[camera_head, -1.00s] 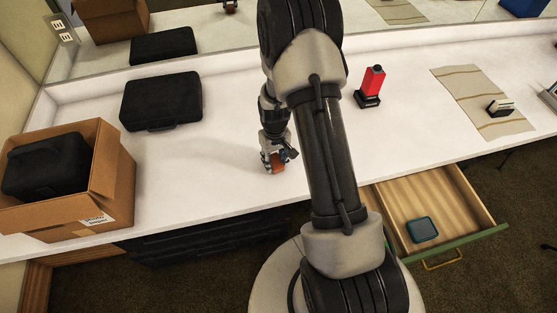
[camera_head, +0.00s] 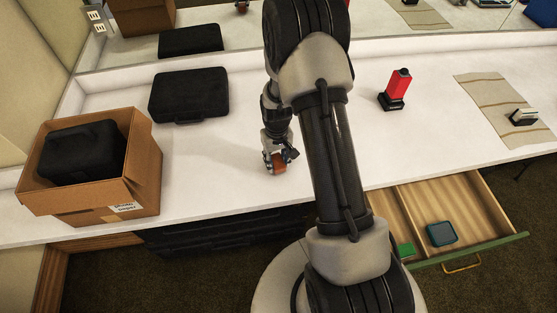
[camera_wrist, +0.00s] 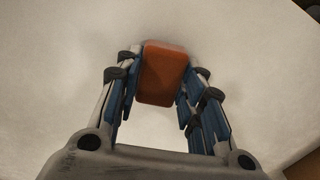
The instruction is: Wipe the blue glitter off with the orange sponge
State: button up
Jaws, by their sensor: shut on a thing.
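My gripper (camera_head: 276,168) is shut on the orange sponge (camera_wrist: 164,73), with a finger on each side of it. In the head view the sponge (camera_head: 279,168) shows low at the white counter (camera_head: 220,180), left of my arm. In the wrist view it is close to the white surface; I cannot tell whether it touches. I see no blue glitter in either view. Part of the counter is hidden behind my arm.
A cardboard box (camera_head: 146,190) holding a black case (camera_head: 82,152) stands at left. Another black case (camera_head: 189,95) lies behind it. A red bottle (camera_head: 398,88) and a striped cloth (camera_head: 490,97) are at right. An open drawer (camera_head: 478,215) holds a teal item (camera_head: 441,234) and a green item (camera_head: 405,250).

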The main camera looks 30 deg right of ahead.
jog(key=r, duration=0.1)
jog(key=r+p, duration=0.1)
jog(key=shift+d+r, duration=0.3)
jog(key=shift+r, duration=0.1)
jog(key=shift+a+r+p, duration=0.1)
jog(key=shift+r+p, duration=0.4)
jog(key=shift+r, duration=0.2)
jog(key=shift+r+p, duration=0.9)
jog(key=shift+r, duration=0.6)
